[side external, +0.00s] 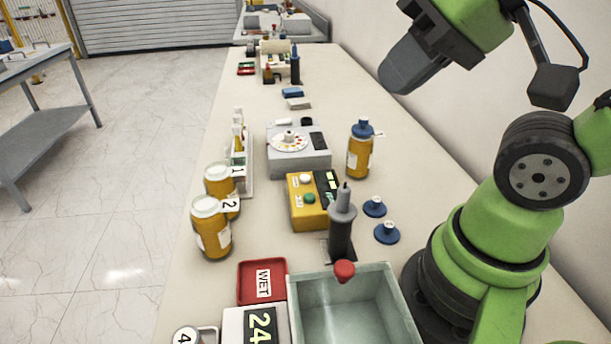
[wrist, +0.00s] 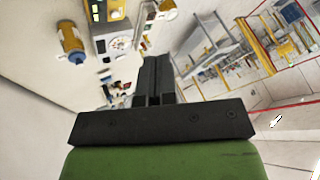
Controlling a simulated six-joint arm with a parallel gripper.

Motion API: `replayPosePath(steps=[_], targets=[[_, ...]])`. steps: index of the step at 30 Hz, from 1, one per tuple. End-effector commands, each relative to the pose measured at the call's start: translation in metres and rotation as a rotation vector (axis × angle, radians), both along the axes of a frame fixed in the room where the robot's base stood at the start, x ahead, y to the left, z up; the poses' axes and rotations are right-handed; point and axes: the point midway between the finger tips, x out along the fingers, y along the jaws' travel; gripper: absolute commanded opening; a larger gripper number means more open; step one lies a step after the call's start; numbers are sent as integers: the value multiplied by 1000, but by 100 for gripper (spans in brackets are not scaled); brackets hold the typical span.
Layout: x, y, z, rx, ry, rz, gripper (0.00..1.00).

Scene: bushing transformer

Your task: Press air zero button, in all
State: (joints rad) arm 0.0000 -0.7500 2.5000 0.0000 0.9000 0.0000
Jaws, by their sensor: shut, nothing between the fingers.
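A yellow box instrument (side external: 310,212) stands mid-bench in the side view, with a dark display, a white button (side external: 306,180) and a green button (side external: 309,198) on top. The button labels are too small to read. Part of the yellow box also shows at the top edge of the wrist view (wrist: 97,10). My gripper (side external: 396,78) is raised high above the bench at the upper right of the side view, well apart from the box. Its fingers, shut and empty, also show in the wrist view (wrist: 157,72).
A grey dial instrument (side external: 299,162) is behind the box; a blue-capped yellow bottle (side external: 359,155) stands to its right. A grey handheld tool (side external: 341,232) stands upright by the box's front right. White-capped bottles (side external: 210,232) stand left. A grey bin (side external: 408,310) and red tray (side external: 246,285) lie in front.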

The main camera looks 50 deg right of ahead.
Motion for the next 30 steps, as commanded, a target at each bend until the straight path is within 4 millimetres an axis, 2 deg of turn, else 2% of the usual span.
replayPosePath(steps=[20,23,26,30], targets=[[2,1,-1,28,14,-22,0],[10,5,-3,119,61,-94,0],[25,11,-6,283,141,-237,0],[57,15,-14,590,286,-537,0]])
